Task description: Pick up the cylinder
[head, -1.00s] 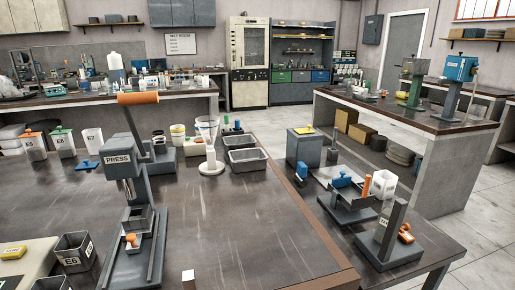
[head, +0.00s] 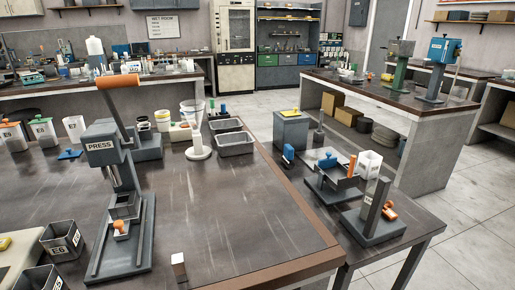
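A white upright cylinder on a wide round foot (head: 198,147) stands on the dark table, left of the grey trays and right of the press. It is the clearest cylinder-shaped thing in view, but I cannot tell if it is the task's cylinder. A slim dark upright cylinder (head: 319,133) also shows beside the grey box on the lower right bench. My gripper is not in the head view, so I see nothing held.
The grey press (head: 101,158) with an orange handle stands at the left of the table. The table's middle is clear. A stand (head: 374,222) sits on the right bench.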

